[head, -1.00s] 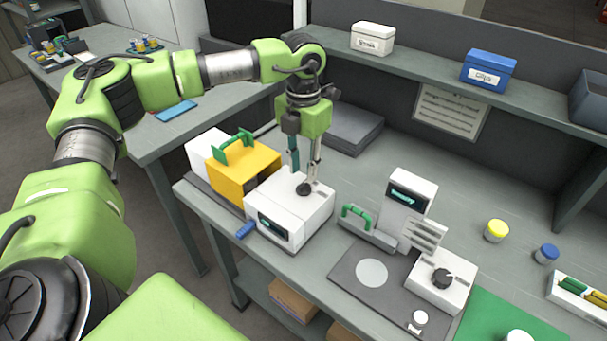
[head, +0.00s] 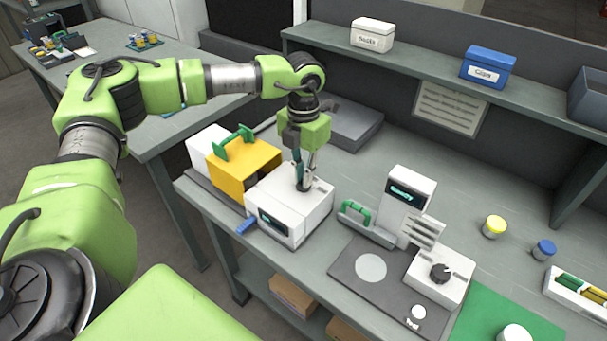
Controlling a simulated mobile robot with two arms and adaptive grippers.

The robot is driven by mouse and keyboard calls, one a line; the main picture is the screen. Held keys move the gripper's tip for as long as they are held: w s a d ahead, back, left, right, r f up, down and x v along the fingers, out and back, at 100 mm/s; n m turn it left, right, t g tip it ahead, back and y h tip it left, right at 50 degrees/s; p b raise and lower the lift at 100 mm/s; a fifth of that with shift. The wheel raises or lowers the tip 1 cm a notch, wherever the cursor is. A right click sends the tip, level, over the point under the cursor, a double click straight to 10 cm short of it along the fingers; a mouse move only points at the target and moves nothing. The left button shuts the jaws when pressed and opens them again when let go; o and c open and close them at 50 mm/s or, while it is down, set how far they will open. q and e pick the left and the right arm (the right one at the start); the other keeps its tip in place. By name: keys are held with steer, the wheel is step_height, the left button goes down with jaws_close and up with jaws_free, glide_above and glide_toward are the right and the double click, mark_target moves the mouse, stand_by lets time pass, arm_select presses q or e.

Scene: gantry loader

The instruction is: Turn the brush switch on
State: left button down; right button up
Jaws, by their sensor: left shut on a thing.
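A white box-shaped unit (head: 312,215) with a small lit display (head: 268,219) stands at the left part of the bench. A small dark switch (head: 304,187) sits on its top; no label on it is readable. My left gripper (head: 304,181) points down from above, its fingers closed together on this dark switch and partly hiding it. The exact angle of the switch cannot be told. My right gripper is not in view.
A yellow block (head: 238,182) with a green handle stands just left of the white unit. To the right are a display stand (head: 409,190), a white box with a black knob (head: 440,274) and a grey plate (head: 350,281). A shelf (head: 420,75) runs along the back.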

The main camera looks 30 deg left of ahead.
arm_select(q)
steer(key=shift+f+m+b, duration=0.1)
steer(key=shift+m+b, duration=0.45)
steer(key=shift+m, duration=0.45)
steer(key=m+b, duration=0.1)
steer(key=m, duration=0.2)
steer(key=shift+m, duration=0.3)
steer(key=m+b, duration=0.2)
steer(key=m, duration=0.2)
steer(key=shift+m, duration=1.1)
steer(key=shift+r+b, duration=0.2)
steer(key=shift+b, duration=0.1)
steer(key=c, duration=2.1)
jaws_free()
steer(key=shift+c, duration=0.2)
